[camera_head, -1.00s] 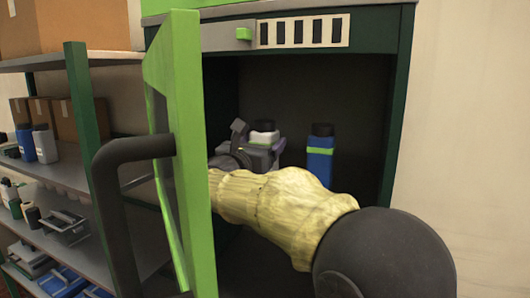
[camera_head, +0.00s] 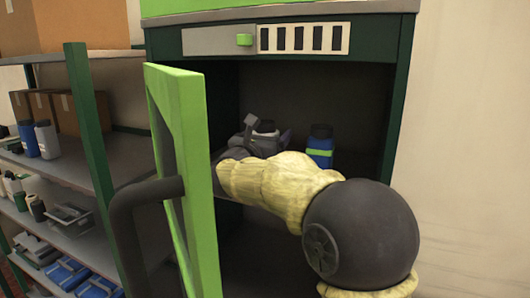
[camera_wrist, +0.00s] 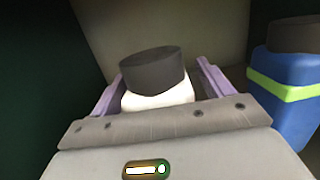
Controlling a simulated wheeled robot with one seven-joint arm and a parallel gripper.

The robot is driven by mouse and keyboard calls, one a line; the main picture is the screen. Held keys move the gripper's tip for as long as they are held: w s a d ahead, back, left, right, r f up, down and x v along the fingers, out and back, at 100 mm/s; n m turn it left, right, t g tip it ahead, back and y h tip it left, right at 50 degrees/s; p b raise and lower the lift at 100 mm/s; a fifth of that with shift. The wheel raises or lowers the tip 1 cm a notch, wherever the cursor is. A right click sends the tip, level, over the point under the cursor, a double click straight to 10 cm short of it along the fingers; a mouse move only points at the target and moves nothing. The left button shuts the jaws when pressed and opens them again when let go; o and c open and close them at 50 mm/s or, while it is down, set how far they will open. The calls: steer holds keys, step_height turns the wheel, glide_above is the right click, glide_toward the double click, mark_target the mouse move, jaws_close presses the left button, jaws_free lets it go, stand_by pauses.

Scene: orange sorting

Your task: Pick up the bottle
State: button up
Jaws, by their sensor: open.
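A white bottle with a dark cap (camera_wrist: 155,80) stands between the two purple fingers of my gripper (camera_wrist: 158,85) in the wrist view. The fingers are apart, one on each side of it, and I see a gap beside the bottle. Its lower part is hidden by my gripper's body. In the head view, my gripper (camera_head: 264,138) is inside the cabinet and the white bottle (camera_head: 266,127) shows only in part behind it. A blue bottle with a green band and dark cap (camera_head: 320,147) stands to the right; it also shows in the wrist view (camera_wrist: 290,90).
The green cabinet door (camera_head: 183,165) stands open left of my arm, with a dark handle (camera_head: 130,215). The cabinet's right wall (camera_head: 397,120) lies beyond the blue bottle. A shelf rack (camera_head: 60,165) with boxes and bottles stands at left.

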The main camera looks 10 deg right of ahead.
mark_target(269, 122)
steer(key=c, duration=1.3)
steer(key=shift+r, duration=0.1)
steer(key=shift+r+b, duration=0.85)
steer(key=shift+r, duration=0.55)
steer(key=shift+s+d+r, duration=0.1)
steer(key=shift+s+r, duration=0.1)
steer(key=s+d+b, duration=0.1)
steer(key=s+b, duration=0.2)
steer(key=s, duration=0.2)
steer(key=s+d+b, duration=0.2)
steer(key=s, duration=0.4)
steer(key=s+d+b, duration=0.2)
steer(key=s+b, duration=0.1)
steer(key=s, duration=0.2)
steer(key=shift+s+d+b, duration=0.25)
steer(key=shift+s+b, duration=0.05)
steer(key=shift+s, duration=0.05)
